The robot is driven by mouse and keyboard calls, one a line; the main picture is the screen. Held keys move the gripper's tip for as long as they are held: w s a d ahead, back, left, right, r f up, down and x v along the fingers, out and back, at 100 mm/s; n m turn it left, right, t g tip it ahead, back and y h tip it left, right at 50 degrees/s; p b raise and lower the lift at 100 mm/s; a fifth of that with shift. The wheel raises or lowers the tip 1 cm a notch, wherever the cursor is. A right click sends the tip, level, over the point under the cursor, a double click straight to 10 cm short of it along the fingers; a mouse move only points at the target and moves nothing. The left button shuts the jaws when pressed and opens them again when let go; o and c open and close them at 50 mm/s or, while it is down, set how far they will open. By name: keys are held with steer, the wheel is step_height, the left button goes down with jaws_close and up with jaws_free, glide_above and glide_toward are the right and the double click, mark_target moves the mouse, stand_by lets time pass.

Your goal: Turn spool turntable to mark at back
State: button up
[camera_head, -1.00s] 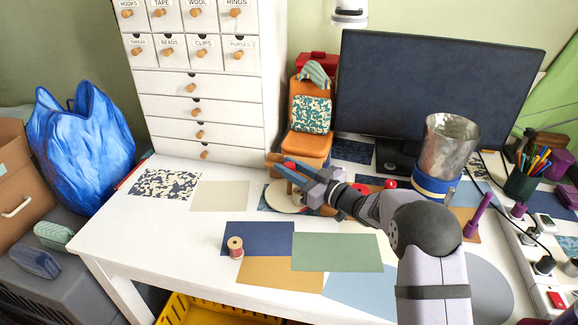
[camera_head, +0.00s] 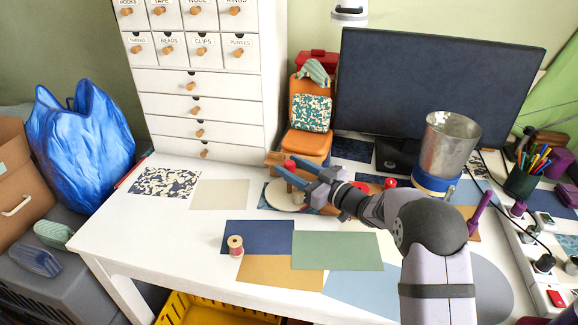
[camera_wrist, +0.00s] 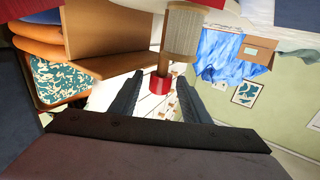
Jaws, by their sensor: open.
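A red piece (camera_head: 291,164) shows by the fingertips. In the wrist view, my two dark fingers (camera_wrist: 160,92) are apart, with a red-ended post (camera_wrist: 160,83) between or just beyond them. A spool with tan winding (camera_wrist: 184,32) shows above it. I cannot tell whether a finger touches the post. No mark at the back can be made out.
A monitor (camera_head: 430,95) and a metal tin (camera_head: 449,145) stand to the right. A small thread spool (camera_head: 235,245) stands on a blue sheet at the front. The table's left front is mostly clear, with flat sheets.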

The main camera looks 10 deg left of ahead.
steer(key=shift+v, duration=3.05)
steer(key=shift+s, duration=0.1)
steer(key=a+r+m+t+p, duration=0.1)
steer(key=a+t+p, duration=0.1)
steer(key=p, duration=0.1)
steer(key=shift+s+a+r+m+h, duration=0.15)
steer(key=shift+s+r+m+h, duration=0.15)
steer(key=shift+r+m+h, duration=0.1)
steer(key=shift+s+a+m+t+p, duration=0.2)
steer(key=shift+m+t+p, duration=0.25)
steer(key=shift+p, duration=0.3)
steer(key=m+t+h+p, duration=0.1)
steer(key=h, duration=0.1)
steer(key=s+f+m+t+h+p, duration=0.1)
steer(key=p, duration=0.1)
steer(key=shift+s+d+t+h, duration=0.15)
steer(key=shift+t+h, duration=0.2)
steer(key=shift+h, duration=0.05)
steer(key=shift+s+d+f+m+h+p, duration=0.15)
steer(key=shift+d+f+m+h+p, duration=0.15)
steer(key=shift+h, duration=0.2)
steer(key=shift+p+x, duration=0.6)
steer(key=shift+x, duration=3.1)
steer(key=shift+r, duration=0.1)
